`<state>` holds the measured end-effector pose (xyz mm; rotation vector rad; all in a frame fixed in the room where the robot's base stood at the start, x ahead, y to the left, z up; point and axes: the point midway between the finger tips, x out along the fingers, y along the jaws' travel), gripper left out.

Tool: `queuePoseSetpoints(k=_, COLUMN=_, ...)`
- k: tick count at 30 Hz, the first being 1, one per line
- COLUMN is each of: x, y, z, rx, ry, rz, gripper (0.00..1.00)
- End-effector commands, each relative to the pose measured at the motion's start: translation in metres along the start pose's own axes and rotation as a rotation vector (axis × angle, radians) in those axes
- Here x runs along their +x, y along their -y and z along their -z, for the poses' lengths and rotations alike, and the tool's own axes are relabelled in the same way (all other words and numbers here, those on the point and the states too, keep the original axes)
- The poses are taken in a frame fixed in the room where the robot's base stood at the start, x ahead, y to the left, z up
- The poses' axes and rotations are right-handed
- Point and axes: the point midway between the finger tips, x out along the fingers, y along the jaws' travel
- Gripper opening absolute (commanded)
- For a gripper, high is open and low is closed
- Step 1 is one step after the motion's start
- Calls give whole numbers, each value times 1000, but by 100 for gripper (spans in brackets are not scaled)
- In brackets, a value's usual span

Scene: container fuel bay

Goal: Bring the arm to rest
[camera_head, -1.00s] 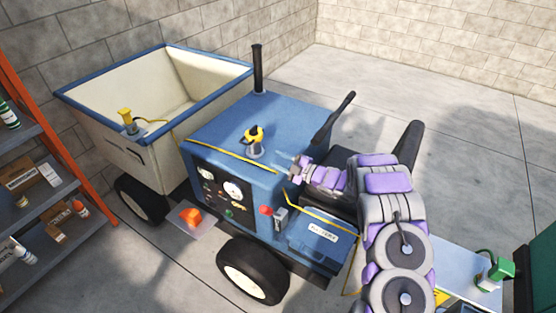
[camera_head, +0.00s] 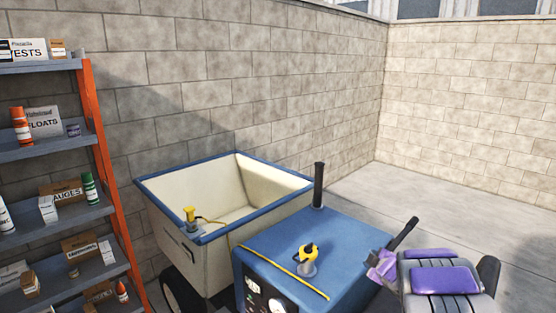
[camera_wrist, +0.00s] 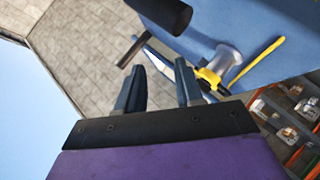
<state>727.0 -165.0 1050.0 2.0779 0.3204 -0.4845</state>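My gripper (camera_wrist: 160,66) is open and empty; in the wrist view its two dark fingers stand apart with nothing between them. My purple and grey arm shows at the lower right of the head view, where the gripper end (camera_head: 380,267) is beside the blue machine (camera_head: 275,237). The fingers are too small there to tell apart. The yellow cap with its grey neck (camera_head: 308,262) stands on the machine's top, left of my gripper. In the wrist view the yellow cap (camera_wrist: 210,77) is just right of the fingers.
A cream bin with a blue rim (camera_head: 235,155) stands behind the machine, with a yellow fitting (camera_head: 190,216) on its near wall. A black pipe (camera_head: 318,184) rises from the machine. Stocked shelves (camera_head: 60,145) stand at left. Open floor (camera_head: 445,203) lies at right.

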Motion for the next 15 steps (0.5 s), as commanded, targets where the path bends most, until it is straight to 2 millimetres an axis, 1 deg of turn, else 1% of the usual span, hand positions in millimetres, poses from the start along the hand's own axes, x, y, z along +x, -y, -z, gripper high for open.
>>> queuePoseSetpoints(k=1, x=-15, y=-9, z=1, rx=26, ry=55, rz=-10, gripper=36)
queuePoseSetpoints(k=3, x=-37, y=-16, z=-4, rx=73, ry=145, rz=-16, gripper=36)
queuePoseSetpoints(k=5, x=-57, y=-21, z=-6, rx=118, ry=216, rz=-22, gripper=36)
queuePoseSetpoints(k=8, x=-93, y=-21, z=-9, rx=199, ry=328, rz=-23, gripper=36)
queuePoseSetpoints(k=9, x=-108, y=-18, z=-12, rx=235, ry=375, rz=-18, gripper=36)
queuePoseSetpoints(k=11, x=-132, y=-14, z=-12, rx=289, ry=436, rz=-13, gripper=36)
queuePoseSetpoints(k=12, x=-147, y=-9, z=-12, rx=326, ry=475, rz=-8, gripper=36)
queuePoseSetpoints(k=14, x=-172, y=0, z=-10, rx=381, ry=532, rz=5, gripper=36)
queuePoseSetpoints(k=15, x=-188, y=8, z=-10, rx=419, ry=572, rz=19, gripper=36)
